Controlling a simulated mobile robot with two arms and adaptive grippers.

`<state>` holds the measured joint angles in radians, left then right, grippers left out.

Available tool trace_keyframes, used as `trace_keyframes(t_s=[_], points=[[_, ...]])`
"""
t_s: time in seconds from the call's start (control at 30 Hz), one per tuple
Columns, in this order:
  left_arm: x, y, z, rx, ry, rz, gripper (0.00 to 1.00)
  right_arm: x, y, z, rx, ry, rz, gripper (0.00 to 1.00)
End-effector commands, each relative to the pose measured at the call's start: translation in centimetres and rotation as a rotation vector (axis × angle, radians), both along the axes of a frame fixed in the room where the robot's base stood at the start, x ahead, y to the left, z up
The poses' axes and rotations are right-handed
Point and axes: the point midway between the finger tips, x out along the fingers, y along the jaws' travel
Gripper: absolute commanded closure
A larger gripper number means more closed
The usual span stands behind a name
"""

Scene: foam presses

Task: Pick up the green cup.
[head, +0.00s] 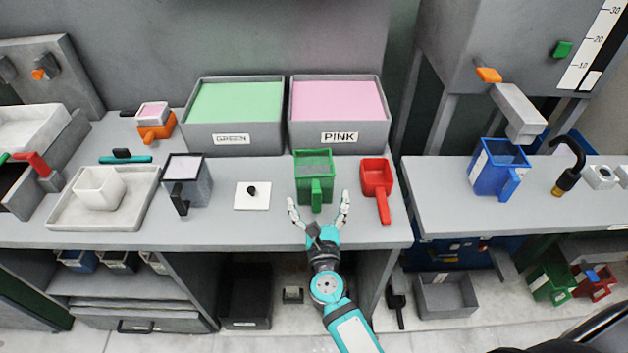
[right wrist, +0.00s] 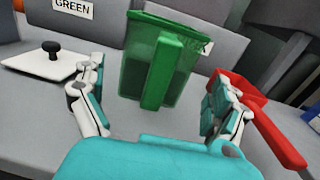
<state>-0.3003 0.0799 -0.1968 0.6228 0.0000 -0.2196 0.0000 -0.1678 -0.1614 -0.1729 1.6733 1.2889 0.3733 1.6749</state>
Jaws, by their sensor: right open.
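The green cup (head: 314,170) stands upright on the grey bench, in front of the pink bin, with its handle toward me. It also shows in the right wrist view (right wrist: 150,70), between and beyond the fingers. My right gripper (head: 318,208) is open and empty, with one finger on each side of the handle's line and the cup just ahead. In the right wrist view the gripper (right wrist: 160,105) shows its fingers spread wide, with no visible contact with the cup. My left gripper is not in view.
A red scoop-like cup (head: 376,177) stands close to the right of the green cup. A white plate with a black knob (head: 252,195) lies to the left. The GREEN bin (head: 232,139) and PINK bin (head: 339,137) stand behind. A blue cup (head: 485,181) is on the right bench.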

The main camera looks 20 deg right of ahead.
Motion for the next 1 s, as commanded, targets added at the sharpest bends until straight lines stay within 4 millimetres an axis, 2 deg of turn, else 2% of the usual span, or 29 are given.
trace_keyframes(t_s=[0.17, 0.4, 0.7, 0.77, 1.0], points=[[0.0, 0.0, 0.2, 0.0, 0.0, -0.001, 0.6, 1.5, -0.2, 0.1, -0.001, -0.001, 0.0, 0.0], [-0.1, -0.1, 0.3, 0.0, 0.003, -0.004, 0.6, 4.8, -0.7, 0.1, -0.002, -0.001, 0.0, 0.0], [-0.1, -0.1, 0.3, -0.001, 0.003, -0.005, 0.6, 5.4, -0.9, 0.0, -0.002, 0.001, 0.0, 0.0], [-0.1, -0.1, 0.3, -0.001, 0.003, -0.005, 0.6, 5.4, -0.9, 0.0, -0.002, 0.001, 0.0, 0.05], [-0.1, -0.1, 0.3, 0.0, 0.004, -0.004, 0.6, 5.3, -0.9, 0.0, -0.002, 0.001, 0.0, 0.37]])
